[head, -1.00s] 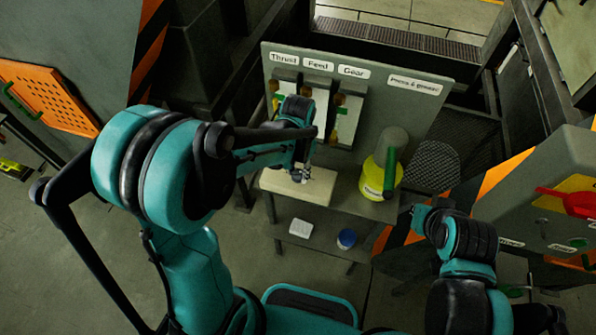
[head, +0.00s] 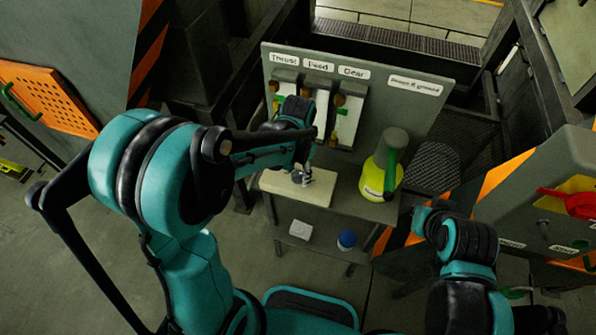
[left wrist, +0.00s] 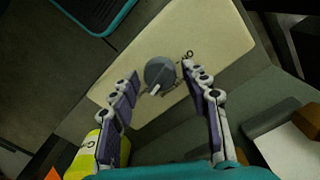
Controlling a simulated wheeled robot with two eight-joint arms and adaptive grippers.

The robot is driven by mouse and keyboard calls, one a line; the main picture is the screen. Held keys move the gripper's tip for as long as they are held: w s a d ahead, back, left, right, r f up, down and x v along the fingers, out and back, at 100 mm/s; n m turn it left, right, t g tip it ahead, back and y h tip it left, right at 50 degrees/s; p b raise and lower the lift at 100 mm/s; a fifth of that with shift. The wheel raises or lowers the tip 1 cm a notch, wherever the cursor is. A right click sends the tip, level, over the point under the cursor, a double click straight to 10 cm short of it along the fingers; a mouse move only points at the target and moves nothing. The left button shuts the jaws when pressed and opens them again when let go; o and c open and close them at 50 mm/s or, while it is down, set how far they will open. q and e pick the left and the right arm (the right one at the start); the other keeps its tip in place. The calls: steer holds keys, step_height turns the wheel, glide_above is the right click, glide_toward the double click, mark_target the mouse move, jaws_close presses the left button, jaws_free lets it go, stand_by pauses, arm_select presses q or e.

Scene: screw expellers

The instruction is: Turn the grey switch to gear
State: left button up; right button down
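The grey switch is a round grey knob (left wrist: 160,72) with a pale pointer, on a cream box (left wrist: 215,25) in the left wrist view. A small dark mark is on the box beside it. In the head view the cream box (head: 318,192) lies on a small bench and my left gripper (head: 302,175) is over its top, hiding the knob. In the left wrist view my left gripper (left wrist: 160,71) is open, with one finger on each side of the knob and gaps showing. My right arm shows at the lower right of the head view, but its gripper cannot be made out.
A panel (head: 425,110) labelled "Thrust", "Feed" and "Gear" stands behind the bench. A white block (head: 300,229) and a blue-topped item (head: 346,239) are on the lower shelf.

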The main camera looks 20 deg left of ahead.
arm_select(q)
steer(key=shift+r, duration=0.15)
step_height(320, 180, up, 12)
stand_by(0.6)
stand_by(0.4)
steer(key=n+t+b, duration=0.7)
steer(key=b, duration=0.1)
glide_toward(298, 174)
steer(key=s+a+f, duration=0.3)
steer(key=s+a, duration=0.1)
steer(key=shift+s+a+f, duration=0.2)
steer(key=shift+s+a, duration=0.1)
steer(key=shift+a, duration=0.1)
